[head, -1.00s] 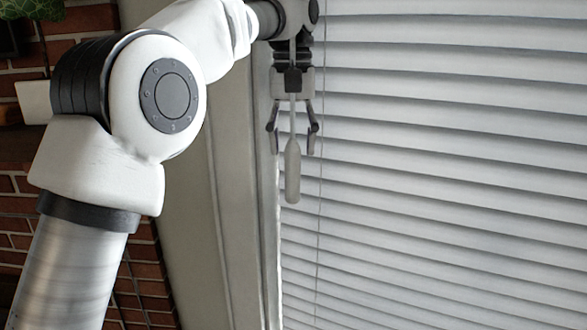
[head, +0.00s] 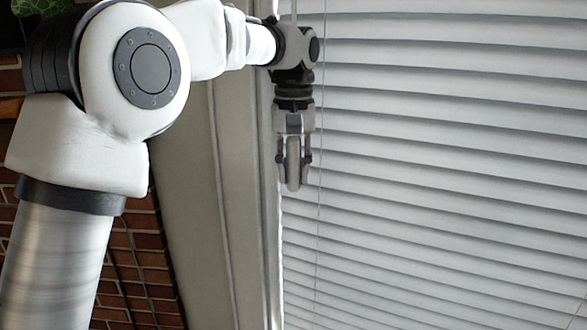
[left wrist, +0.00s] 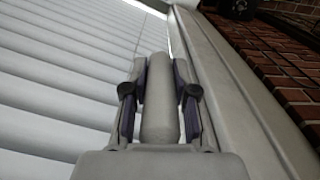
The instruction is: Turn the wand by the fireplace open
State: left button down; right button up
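The wand's pale, rounded handle (head: 293,160) hangs upright in front of the blinds near the window frame in the head view. My left gripper (head: 294,172) points down around the handle, one finger on each side. In the left wrist view the handle (left wrist: 159,105) stands between the two dark-padded fingers (left wrist: 160,75), which look closed in against its sides. The handle's rounded bottom reaches a little past the fingertips. The wand's thin rod shows above my wrist; my gripper hides part of it. My right gripper is not in view.
White horizontal blinds (head: 440,150) fill the right side, with a thin cord (head: 319,215) just right of the gripper. The pale window frame (head: 225,200) stands close on the left. A brick wall (head: 137,260) lies beyond it, behind my left arm.

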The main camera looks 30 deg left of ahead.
pick_arm(q)
jog(key=shift+f+m, duration=0.1)
jog(key=shift+m, duration=0.3)
jog(key=m, duration=1)
jog(key=shift+m, duration=0.3)
jog(key=shift+f+m, duration=0.15)
jog(key=shift+m, duration=1.65)
jog(key=c, duration=0.9)
grip_release()
jog(key=shift+d, duration=0.1)
jog(key=shift+w+d, duration=0.2)
jog(key=shift+w, duration=0.05)
